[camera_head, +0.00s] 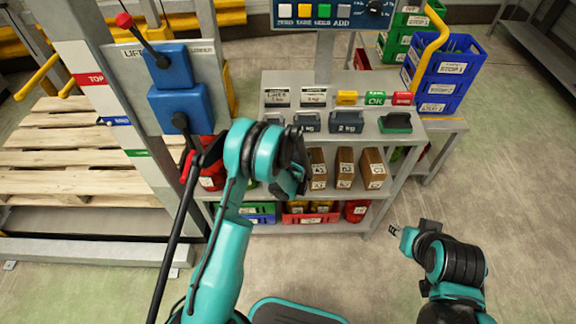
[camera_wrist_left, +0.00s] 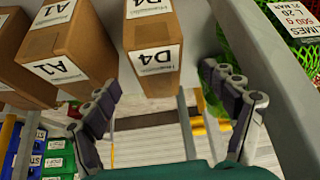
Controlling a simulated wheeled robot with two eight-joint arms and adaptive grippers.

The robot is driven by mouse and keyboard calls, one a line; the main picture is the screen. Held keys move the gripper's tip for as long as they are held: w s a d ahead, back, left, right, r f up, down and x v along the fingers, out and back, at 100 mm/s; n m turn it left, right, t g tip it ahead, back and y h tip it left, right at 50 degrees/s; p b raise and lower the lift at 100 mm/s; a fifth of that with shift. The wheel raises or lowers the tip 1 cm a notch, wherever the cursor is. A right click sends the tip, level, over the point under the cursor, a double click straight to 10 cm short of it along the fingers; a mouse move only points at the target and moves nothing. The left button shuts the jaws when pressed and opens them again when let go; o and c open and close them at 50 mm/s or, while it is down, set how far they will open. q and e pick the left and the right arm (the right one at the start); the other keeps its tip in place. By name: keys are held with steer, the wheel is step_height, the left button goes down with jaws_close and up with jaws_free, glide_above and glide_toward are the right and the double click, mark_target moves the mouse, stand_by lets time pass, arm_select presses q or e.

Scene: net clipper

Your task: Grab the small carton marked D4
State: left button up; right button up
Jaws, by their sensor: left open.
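The small brown carton marked D4 (camera_wrist_left: 150,62) is at the top middle of the left wrist view, with its white label facing me. My left gripper (camera_wrist_left: 168,100) is open and empty, its two fingers spread on either side below the carton and apart from it. In the head view the left gripper (camera_head: 296,180) is at the shelf's front, just left of a row of brown cartons (camera_head: 345,167). Their labels are too small to read there. My right gripper (camera_head: 396,231) hangs over the floor at the right, away from the shelf; its jaws are unclear.
Weights (camera_head: 346,121) sit on the bench top above. Blue crates (camera_head: 447,72) are stacked at right.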

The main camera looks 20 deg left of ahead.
arm_select(q)
steer(key=shift+w+a+f, duration=0.1)
steer(key=shift+w+f, duration=0.2)
steer(key=shift+f, duration=0.1)
steer(key=shift+w+f, duration=0.2)
steer(key=shift+f, duration=0.05)
steer(key=shift+b+x, duration=0.55)
steer(key=shift+x, duration=0.35)
steer(key=b+x, duration=0.2)
steer(key=x, duration=0.3)
steer(key=shift+w+b, duration=0.3)
steer(key=shift+b, duration=0.05)
steer(key=shift+r, duration=0.1)
steer(key=shift+c, duration=1)
jaws_close()
arm_select(e)
steer(key=f, duration=0.3)
steer(key=shift+w+f, duration=0.25)
steer(key=shift+f, duration=0.1)
